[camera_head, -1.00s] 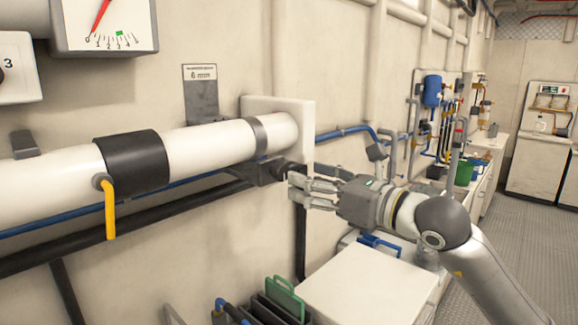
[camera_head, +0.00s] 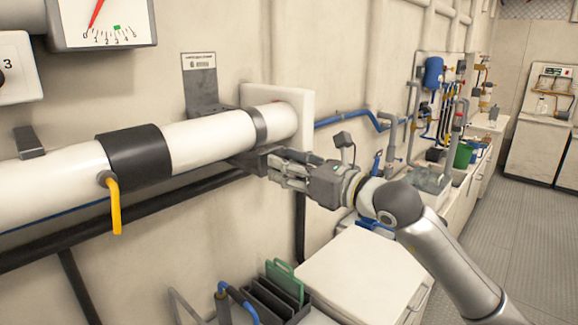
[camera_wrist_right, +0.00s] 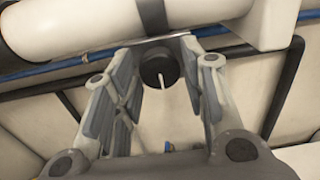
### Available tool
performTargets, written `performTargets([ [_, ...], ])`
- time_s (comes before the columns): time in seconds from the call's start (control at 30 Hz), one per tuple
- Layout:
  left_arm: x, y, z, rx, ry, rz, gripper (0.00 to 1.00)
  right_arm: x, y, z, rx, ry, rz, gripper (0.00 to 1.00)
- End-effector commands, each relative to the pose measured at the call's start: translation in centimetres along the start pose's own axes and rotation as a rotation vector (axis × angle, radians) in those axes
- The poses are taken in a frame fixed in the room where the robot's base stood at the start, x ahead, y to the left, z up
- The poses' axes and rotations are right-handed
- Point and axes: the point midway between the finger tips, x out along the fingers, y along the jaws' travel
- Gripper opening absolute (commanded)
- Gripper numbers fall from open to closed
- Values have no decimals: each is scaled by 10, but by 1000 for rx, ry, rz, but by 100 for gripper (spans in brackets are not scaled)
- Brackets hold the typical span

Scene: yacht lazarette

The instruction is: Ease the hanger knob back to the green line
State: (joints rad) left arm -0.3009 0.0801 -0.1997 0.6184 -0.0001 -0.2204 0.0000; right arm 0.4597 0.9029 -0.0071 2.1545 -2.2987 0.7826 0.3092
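The hanger knob (camera_wrist_right: 160,68) is a dark round knob with a white pointer line, below the white pipe in the right wrist view. It sits between the two spread fingers of my right gripper (camera_head: 275,169), with a visible gap on each side. In the head view this gripper is at the dark bracket (camera_head: 246,161) under the pipe's right end, and its fingers hide the knob. I cannot make out a green line at the knob. A gauge (camera_head: 106,22) at the upper left has a red needle and a green mark. My left gripper is not in view.
The white pipe (camera_head: 208,140) carries a black sleeve and a yellow lever (camera_head: 115,205). A dark rail (camera_head: 150,213) runs below it. A white-topped cabinet (camera_head: 360,275) and a dark rack with green panels (camera_head: 284,280) stand below my arm. Open floor lies to the right.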

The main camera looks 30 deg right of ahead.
Motion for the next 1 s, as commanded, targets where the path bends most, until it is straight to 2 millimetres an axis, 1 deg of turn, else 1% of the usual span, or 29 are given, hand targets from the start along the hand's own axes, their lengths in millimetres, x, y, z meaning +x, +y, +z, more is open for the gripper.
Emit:
performTargets([
  [0.03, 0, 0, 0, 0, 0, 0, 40, 0, 0, 0, 0, 0, 0, 28],
  [0.1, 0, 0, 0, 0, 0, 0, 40, 0, 0, 0, 0, 0, 0, 19],
  [0.2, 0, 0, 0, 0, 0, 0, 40, 0, 0, 0, 0, 1, 0, 8],
  [0.27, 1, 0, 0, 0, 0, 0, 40, 0, 0, 0, -3, 0, 0, 8],
  [0.37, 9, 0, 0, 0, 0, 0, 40, 0, 0, -3, -30, -1, -1, 8],
  [0.6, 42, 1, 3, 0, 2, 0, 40, 0, 0, -5, -207, -4, -1, 8],
  [0.7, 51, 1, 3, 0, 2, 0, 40, 0, 0, -4, -280, -3, 0, 8],
  [0.8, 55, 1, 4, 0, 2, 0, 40, 0, 0, -2, -328, -2, 0, 8],
  [1.0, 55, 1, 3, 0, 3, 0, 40, 0, 0, 0, -351, 2, 1, 8],
])
